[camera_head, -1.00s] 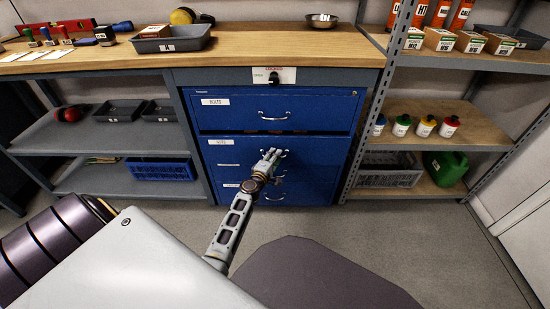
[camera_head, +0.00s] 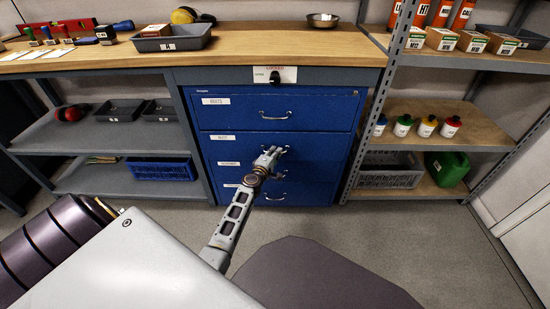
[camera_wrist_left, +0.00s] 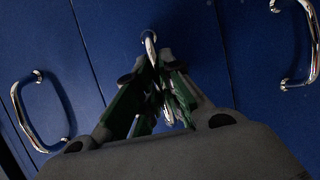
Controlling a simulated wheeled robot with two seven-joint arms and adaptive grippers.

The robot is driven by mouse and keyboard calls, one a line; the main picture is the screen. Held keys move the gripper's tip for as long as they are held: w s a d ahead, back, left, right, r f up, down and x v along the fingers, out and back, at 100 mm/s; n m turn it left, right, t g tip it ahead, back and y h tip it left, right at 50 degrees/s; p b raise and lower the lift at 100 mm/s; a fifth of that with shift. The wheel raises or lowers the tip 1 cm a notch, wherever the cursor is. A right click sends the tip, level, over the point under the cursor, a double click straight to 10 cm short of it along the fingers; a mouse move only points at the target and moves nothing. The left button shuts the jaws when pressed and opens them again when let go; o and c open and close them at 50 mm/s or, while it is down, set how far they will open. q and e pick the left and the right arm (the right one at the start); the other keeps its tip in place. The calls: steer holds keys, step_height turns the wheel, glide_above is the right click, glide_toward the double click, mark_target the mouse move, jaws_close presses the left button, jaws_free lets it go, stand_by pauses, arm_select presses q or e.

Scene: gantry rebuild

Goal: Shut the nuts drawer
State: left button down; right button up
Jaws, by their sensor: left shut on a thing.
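The nuts drawer (camera_head: 240,148) is the second one down in the blue cabinet, with a white label at its upper left. In the head view its front looks flush with the drawers around it, and no gap shows above it. My left gripper (camera_head: 270,156) is at its handle and hides most of it. In the left wrist view the fingers (camera_wrist_left: 155,85) are shut on the nuts drawer's chrome handle (camera_wrist_left: 149,45). Other drawers' handles show at the left and right of that view. My right gripper is not in view.
The top drawer (camera_head: 320,105) and the lower drawers look shut. A knob (camera_head: 274,77) on a white plate sits above them. A wooden worktop (camera_head: 260,45) carries a grey tray (camera_head: 172,42) and a metal bowl (camera_head: 322,20). Shelving (camera_head: 430,110) stands right. The floor in front is clear.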

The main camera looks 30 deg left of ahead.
arm_select(q)
steer(key=shift+w+a, duration=0.35)
steer(key=shift+w, duration=0.1)
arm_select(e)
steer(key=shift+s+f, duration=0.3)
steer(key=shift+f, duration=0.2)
arm_select(q)
steer(key=c, duration=1.5)
jaws_free()
steer(key=shift+w, duration=0.15)
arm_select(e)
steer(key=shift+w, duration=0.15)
arm_select(q)
steer(key=shift+s+d, duration=0.15)
steer(key=shift+s, duration=0.75)
steer(key=shift+s+d+r, duration=0.2)
steer(key=shift+s+d, duration=0.05)
steer(key=shift+s, duration=1.4)
steer(key=shift+s+d+r, duration=0.15)
steer(key=shift+s+d, duration=0.15)
steer(key=shift+s, duration=1.4)
steer(key=shift+s+d+r, duration=0.2)
steer(key=shift+s+d, duration=0.05)
steer(key=shift+s, duration=1.4)
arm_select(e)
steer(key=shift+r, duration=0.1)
